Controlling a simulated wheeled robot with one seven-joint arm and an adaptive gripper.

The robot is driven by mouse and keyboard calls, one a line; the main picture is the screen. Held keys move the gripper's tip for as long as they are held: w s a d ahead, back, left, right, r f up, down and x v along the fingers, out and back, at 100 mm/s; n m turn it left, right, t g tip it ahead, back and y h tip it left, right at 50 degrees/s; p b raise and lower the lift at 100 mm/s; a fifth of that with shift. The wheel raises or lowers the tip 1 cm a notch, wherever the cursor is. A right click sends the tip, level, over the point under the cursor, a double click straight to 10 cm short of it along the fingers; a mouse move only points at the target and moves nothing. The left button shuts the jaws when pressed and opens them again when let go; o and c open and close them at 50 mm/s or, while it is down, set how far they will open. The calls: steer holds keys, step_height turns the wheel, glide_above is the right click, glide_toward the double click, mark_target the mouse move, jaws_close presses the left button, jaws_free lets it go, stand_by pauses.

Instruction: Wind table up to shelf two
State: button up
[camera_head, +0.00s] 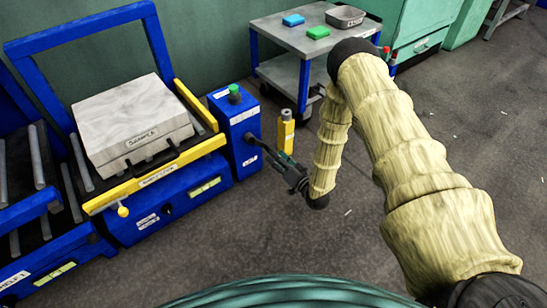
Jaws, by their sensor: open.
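The lift table (107,197) has a yellow front rail and a blue base, at the left. A grey block (132,118) with a dark handle lies on top of it. A blue box (233,117) with a green knob (234,92) on top stands at the table's right end. My gripper (272,159) is open to the right of this box, its dark fingers pointing at the box's side. A dark part, perhaps a crank, meets the fingers there; I cannot tell whether they touch it.
A shelf rack (22,217) with grey rollers stands left of the table, its lower level marked as shelf 1. A yellow post (286,133) stands behind my gripper. A grey cart (284,38) with blue and green blocks is at the back.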

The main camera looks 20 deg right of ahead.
steer(key=shift+b+x, duration=0.45)
steer(key=shift+x, duration=1)
jaws_close()
